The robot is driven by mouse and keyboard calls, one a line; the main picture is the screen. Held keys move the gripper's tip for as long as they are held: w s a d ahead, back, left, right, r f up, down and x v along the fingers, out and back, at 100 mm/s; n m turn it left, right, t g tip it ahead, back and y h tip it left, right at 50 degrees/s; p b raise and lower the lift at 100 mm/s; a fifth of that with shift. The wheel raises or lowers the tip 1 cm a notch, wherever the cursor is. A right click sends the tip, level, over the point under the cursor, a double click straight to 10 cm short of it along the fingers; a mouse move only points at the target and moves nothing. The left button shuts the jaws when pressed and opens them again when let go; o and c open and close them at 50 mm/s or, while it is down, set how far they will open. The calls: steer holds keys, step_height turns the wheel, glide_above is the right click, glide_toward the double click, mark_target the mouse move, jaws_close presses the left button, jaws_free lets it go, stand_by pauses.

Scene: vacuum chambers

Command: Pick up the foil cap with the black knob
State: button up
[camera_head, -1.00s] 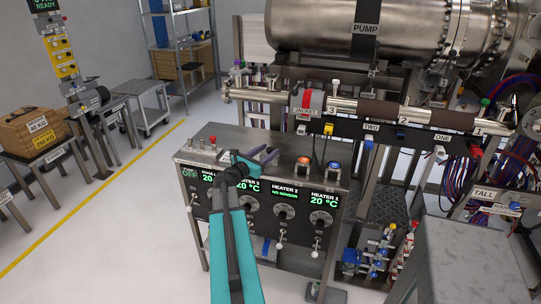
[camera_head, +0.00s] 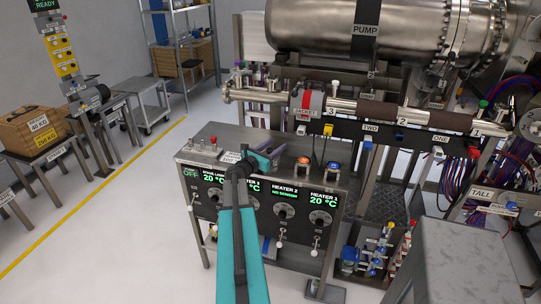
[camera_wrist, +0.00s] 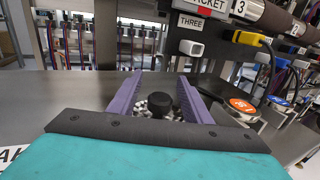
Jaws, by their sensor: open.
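The foil cap (camera_wrist: 173,113) shows in the wrist view as crinkled silver foil under a round black knob (camera_wrist: 160,103). It is on the steel bench top, and the lower part of the foil is hidden by the gripper's dark front edge. My gripper (camera_wrist: 160,92) is open, with one purple finger on each side of the cap in this view. I cannot tell whether either finger touches it. In the head view my gripper (camera_head: 270,155) is low over the bench top, and I cannot make out the cap there.
Orange (camera_head: 303,161) and blue (camera_head: 334,166) round-topped items stand right of the gripper on the bench top (camera_head: 225,140). The orange one is close to the right finger in the wrist view. Behind the bench runs a pipe with a grey and red jacket (camera_head: 308,103).

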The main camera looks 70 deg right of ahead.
steer(key=c, duration=1.1)
steer(key=shift+r+b, duration=0.65)
steer(key=shift+r, duration=0.85)
steer(key=shift+s+a+r, duration=0.15)
steer(key=shift+a+r, duration=0.1)
steer(key=shift+a, duration=0.1)
steer(key=s+a+r, duration=0.1)
steer(key=s+a, duration=0.3)
steer(key=a, duration=0.8)
steer(key=shift+s+r+b, duration=0.15)
steer(key=shift+r+b, duration=0.15)
steer(key=shift+b, duration=0.15)
